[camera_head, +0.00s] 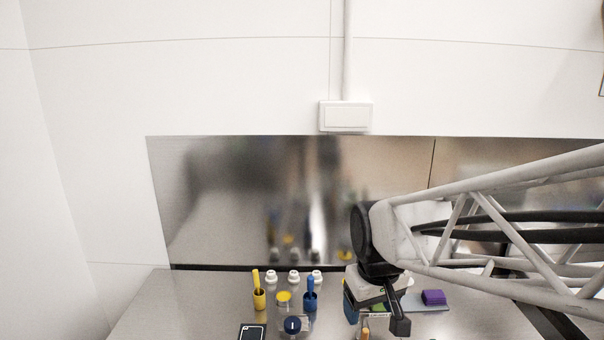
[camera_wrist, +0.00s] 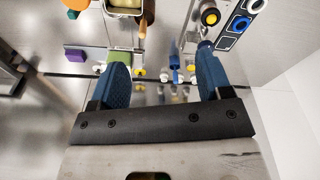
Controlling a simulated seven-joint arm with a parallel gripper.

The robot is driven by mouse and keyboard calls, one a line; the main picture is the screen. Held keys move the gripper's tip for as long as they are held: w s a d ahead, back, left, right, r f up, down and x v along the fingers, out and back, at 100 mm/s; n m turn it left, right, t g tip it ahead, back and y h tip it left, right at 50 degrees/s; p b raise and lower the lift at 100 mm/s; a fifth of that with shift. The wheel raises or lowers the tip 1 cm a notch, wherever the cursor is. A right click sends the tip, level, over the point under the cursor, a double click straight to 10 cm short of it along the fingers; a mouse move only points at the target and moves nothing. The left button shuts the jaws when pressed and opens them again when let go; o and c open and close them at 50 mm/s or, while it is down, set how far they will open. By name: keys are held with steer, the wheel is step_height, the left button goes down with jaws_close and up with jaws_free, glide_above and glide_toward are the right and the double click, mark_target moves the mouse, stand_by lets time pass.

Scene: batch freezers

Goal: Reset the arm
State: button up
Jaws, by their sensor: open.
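My gripper (camera_wrist: 161,54) is open in the wrist view, with its two blue fingers set wide apart. Nothing is held between the fingers. In the head view my arm comes in from the right, and its wrist end hangs over the right part of the steel counter (camera_head: 190,305). It covers some of the things there. I cannot make out both fingertips in that view.
A yellow holder (camera_head: 259,300), a blue holder (camera_head: 310,301), white-capped bottles (camera_head: 294,278) and a dark blue-topped jar (camera_head: 292,325) stand left of my wrist. A purple block (camera_head: 434,297) lies right. A steel panel (camera_head: 230,200) rises behind. The left counter end is clear.

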steer(key=s+d+r+m+t, duration=0.1)
steer(key=s+d, duration=0.5)
steer(key=s, duration=0.6)
steer(key=shift+s+r+m, duration=0.3)
steer(key=shift+r+m, duration=0.25)
steer(key=shift+m, duration=0.85)
